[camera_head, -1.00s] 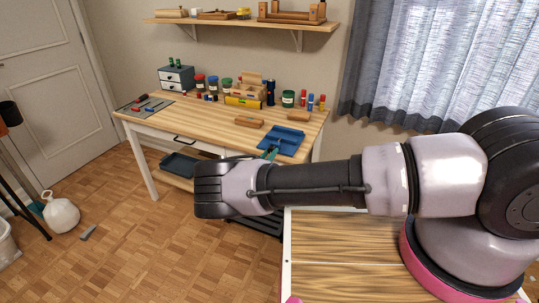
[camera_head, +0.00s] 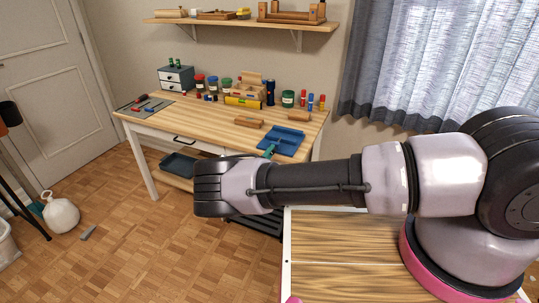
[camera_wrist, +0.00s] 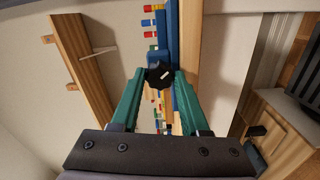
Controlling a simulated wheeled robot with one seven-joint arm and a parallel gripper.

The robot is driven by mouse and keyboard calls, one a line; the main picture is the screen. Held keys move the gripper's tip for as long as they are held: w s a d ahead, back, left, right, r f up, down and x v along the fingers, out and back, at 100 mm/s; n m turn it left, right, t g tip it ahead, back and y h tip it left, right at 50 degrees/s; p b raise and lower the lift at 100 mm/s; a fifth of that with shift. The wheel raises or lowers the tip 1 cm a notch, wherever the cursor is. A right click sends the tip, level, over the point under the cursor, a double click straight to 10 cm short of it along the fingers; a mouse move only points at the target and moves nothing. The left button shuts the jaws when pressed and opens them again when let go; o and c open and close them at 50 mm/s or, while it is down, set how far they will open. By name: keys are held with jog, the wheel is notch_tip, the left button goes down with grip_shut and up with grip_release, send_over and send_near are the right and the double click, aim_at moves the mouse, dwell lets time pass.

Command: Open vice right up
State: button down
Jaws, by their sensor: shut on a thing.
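The blue vice (camera_head: 284,139) sits at the front right of the wooden desk. In the wrist view its blue body (camera_wrist: 172,35) runs upward beyond a black round knob (camera_wrist: 160,74) with a pale mark on its face. My gripper (camera_wrist: 161,78) has green fingers, shut on this knob from both sides. In the head view only a bit of a green finger (camera_head: 269,151) shows at the vice's front. My arm hides the rest of the gripper, and the knob cannot be seen there. How far the vice jaws stand apart is too small to tell.
The desk top (camera_head: 205,117) holds two wooden blocks beside the vice, with jars, a small drawer unit (camera_head: 176,77) and a tool mat further back. A shelf (camera_head: 240,22) hangs above. A dark tray (camera_head: 180,165) lies below the desk.

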jog(key=n, duration=2.5)
jog(key=shift+f, duration=0.1)
jog(key=shift+n, duration=0.4)
jog(key=shift+c, duration=2)
grip_release()
jog(key=shift+s+a, duration=0.1)
